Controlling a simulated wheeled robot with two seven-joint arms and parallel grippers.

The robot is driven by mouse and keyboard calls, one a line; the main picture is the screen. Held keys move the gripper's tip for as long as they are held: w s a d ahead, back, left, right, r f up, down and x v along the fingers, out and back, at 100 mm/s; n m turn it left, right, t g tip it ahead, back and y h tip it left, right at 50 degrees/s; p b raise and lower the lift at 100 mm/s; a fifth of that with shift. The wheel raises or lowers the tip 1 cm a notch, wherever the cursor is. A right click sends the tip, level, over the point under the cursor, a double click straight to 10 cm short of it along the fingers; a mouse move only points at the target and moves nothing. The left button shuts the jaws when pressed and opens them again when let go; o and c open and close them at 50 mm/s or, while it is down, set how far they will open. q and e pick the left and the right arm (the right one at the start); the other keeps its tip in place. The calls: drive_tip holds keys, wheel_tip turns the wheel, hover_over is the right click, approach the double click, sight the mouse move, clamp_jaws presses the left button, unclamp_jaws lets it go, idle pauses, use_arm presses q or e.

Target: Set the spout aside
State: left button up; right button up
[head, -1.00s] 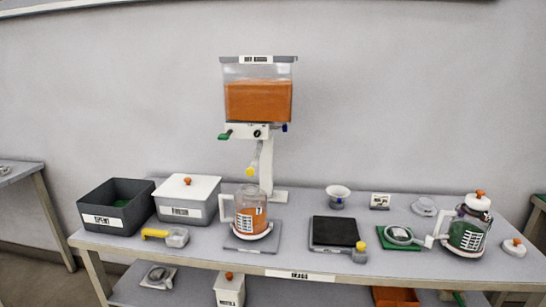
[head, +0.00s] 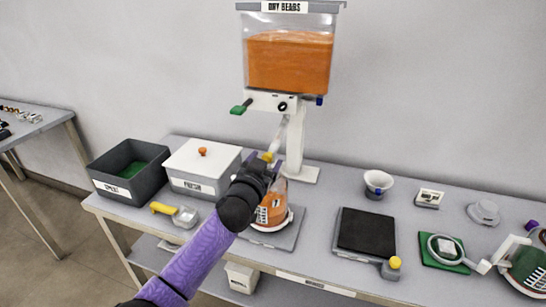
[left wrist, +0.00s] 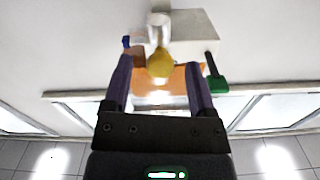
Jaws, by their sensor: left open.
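The spout (head: 277,139) is a pale tube with a yellow end. It slants down from the white dispenser body (head: 283,104) under the hopper of orange beads. My left gripper (head: 263,163) is at the spout's lower end, above the glass jug. In the left wrist view the spout's yellow end (left wrist: 160,64) shows between the two purple fingers of the left gripper (left wrist: 160,72), which are open with a gap on both sides. The gripper and arm hide part of the jug (head: 271,208). My right gripper is not in view.
A dark open bin (head: 110,190) and a white-lidded box (head: 205,182) stand at left, with a yellow-handled scoop (head: 176,213) in front. A black-topped scale (head: 366,232), a white funnel cup (head: 378,181) and a green mat (head: 437,259) lie right. Bare tabletop shows between them.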

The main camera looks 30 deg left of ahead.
sight(278, 137)
use_arm(q)
drive_tip(key=shift+b+x, duration=0.4)
drive_tip(key=shift+x, duration=1.25)
clamp_jaws()
